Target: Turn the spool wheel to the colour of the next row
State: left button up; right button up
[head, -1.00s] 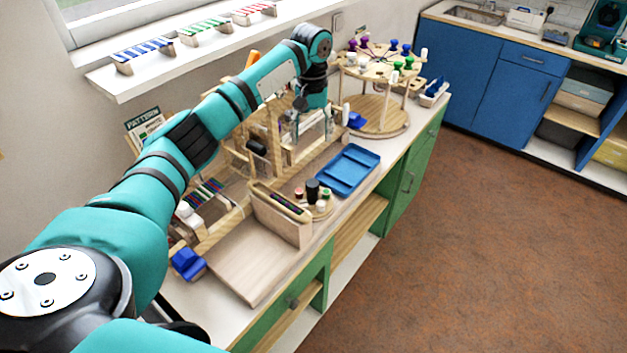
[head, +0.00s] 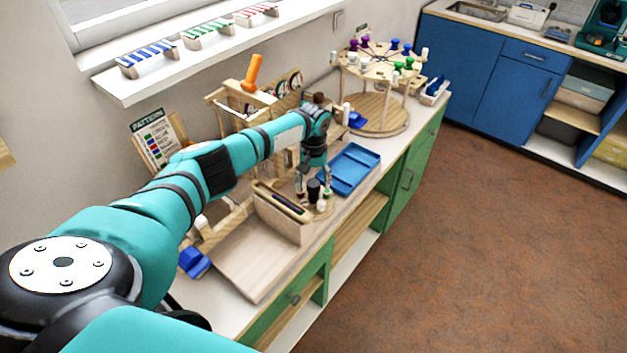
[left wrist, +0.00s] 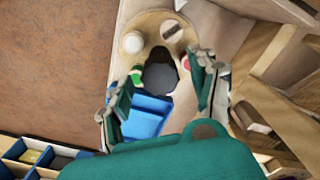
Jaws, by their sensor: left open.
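The spool wheel looks to be the small round wooden disc (left wrist: 150,22) with small white, green and red spools around a black centre knob (head: 313,190). The knob also shows in the left wrist view (left wrist: 160,77). My left gripper (head: 313,183) is over the wheel, pointing down. Its fingers are open, one on each side of the knob in the left wrist view (left wrist: 165,88); I cannot tell if they touch it. The pattern card (head: 160,138) stands at the back left with coloured rows too small to read surely. My right gripper is out of view.
A blue tray (head: 352,168) lies right of the wheel. A wooden box (head: 283,220) stands close on its left. A larger round stand (head: 380,115) with coloured knobs is at the back right. A wooden frame with an orange handle (head: 253,72) stands behind.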

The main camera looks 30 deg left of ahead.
pick_arm(q)
jog(key=shift+f, duration=0.15)
jog(key=shift+c, duration=0.2)
jog(key=c, duration=1.1)
jog(key=shift+m, duration=0.3)
